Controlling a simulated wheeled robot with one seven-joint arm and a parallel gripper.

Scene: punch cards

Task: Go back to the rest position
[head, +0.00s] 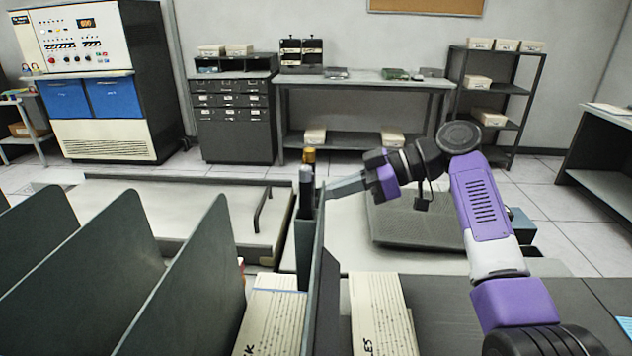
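My gripper (340,187) is at the middle of the head view, at the end of my purple and black arm, with its grey fingers pointing left. The fingertips appear just right of a narrow dark holder (304,235) with upright items in it, one with an orange-brown top (309,157). I cannot tell whether the fingers touch the holder, or whether they are open or shut. Nothing is clearly seen between them.
Dark upright dividers (190,285) stand at the front left. Punch card stacks (272,318) and (380,315) with handwriting lie at the front middle. A dark grey slab (420,222) lies behind the arm. Cabinets, a table (365,80) and shelves line the back wall.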

